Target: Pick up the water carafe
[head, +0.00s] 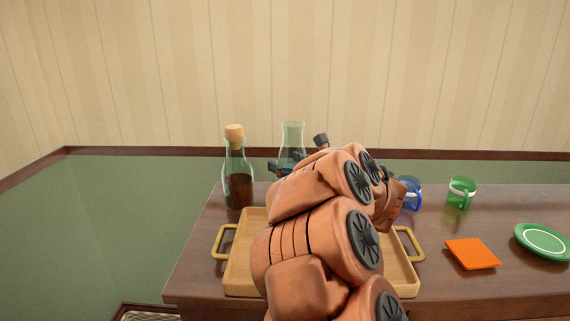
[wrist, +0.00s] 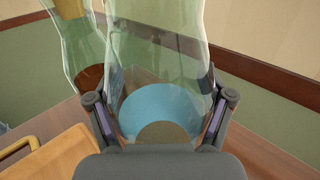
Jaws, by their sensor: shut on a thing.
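The water carafe (head: 292,138) is clear glass with a flared neck. It stands upright behind my arm in the head view, and its lower part is hidden there. In the wrist view the carafe (wrist: 160,60) fills the middle, with pale blue water low inside. My gripper (wrist: 162,113) has a finger on each side of the carafe's lower body and is shut on it. In the head view my gripper (head: 284,167) is mostly hidden by my arm. I cannot tell whether the carafe's base touches the table.
A corked bottle of dark liquid (head: 238,180) stands close to the left of the carafe. A wooden tray (head: 245,275) with brass handles lies in front, partly behind my arm. A blue mug (head: 411,194), green mug (head: 461,193), orange square (head: 472,254) and green plate (head: 543,242) are to the right.

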